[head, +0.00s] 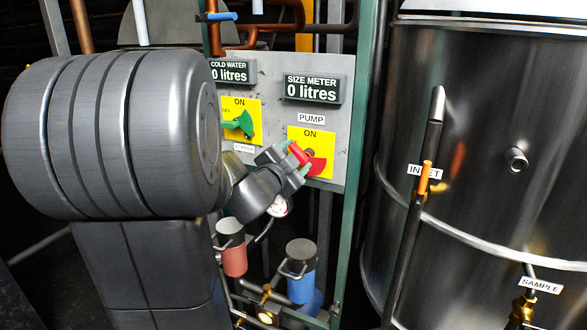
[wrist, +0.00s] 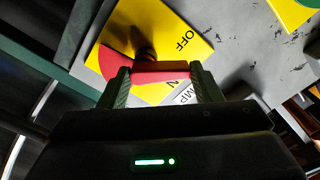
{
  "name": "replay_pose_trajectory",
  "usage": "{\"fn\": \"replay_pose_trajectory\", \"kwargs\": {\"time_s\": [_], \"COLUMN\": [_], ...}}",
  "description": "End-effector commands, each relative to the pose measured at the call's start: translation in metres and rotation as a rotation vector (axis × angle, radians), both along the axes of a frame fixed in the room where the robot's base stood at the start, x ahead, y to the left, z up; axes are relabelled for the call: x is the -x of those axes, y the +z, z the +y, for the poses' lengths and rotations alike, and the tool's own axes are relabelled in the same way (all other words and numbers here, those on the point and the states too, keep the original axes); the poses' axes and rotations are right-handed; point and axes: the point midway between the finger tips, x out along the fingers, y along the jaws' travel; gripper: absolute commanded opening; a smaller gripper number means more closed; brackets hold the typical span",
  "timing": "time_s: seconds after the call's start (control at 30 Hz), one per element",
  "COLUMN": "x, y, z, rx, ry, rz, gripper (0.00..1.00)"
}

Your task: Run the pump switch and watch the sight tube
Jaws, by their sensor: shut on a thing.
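The pump switch has a red handle (head: 297,152) on a yellow plate (head: 325,139) marked ON, under a PUMP label. In the wrist view the red handle (wrist: 160,74) lies between both fingers of my gripper (wrist: 160,80), with OFF readable on the plate. In the head view my gripper (head: 291,166) is shut on this handle, and a red sector shows beside it. The SIZE METER display (head: 312,88) above reads 0 litres. I cannot pick out a sight tube for certain.
A green switch (head: 240,123) sits left of the pump switch, under the COLD WATER display (head: 230,71), which reads 0 litres. A steel tank (head: 470,150) with INLET and SAMPLE labels stands right. Red and blue canisters (head: 301,270) hang below the panel.

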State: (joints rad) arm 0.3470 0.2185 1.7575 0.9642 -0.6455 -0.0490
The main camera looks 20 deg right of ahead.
Motion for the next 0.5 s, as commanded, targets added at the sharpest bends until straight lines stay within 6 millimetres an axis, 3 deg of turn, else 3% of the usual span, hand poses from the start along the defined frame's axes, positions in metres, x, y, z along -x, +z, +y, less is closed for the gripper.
{"fn": "replay_pose_trajectory", "kwargs": {"time_s": [0.5], "x": [0.0063], "y": [0.0017], "z": [-0.0051], "rx": [-0.309], "ry": [-0.001], "rz": [-0.365], "gripper": [0.35]}}
